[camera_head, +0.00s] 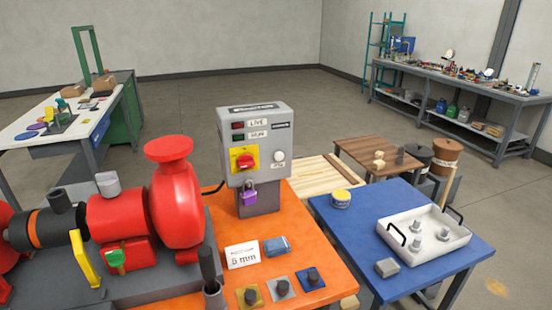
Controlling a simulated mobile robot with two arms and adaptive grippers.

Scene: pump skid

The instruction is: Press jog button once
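The grey control box (254,125) stands on a post at the back of the orange bench. A round white button (278,155) sits at the right of its front face, with a small label under it that is too small to read surely; it looks like the jog button. Left of it is a red rotary switch (245,161) on a yellow plate. Above are two indicator windows labelled LIVE (238,125) and RUN (238,137), red and green, both dark. A purple padlock (248,196) hangs below the switch. Neither of my grippers is in view.
The red pump (176,205) fills the left of the orange bench (315,258). A blue table (350,235) with a white tray (455,240) stands right.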

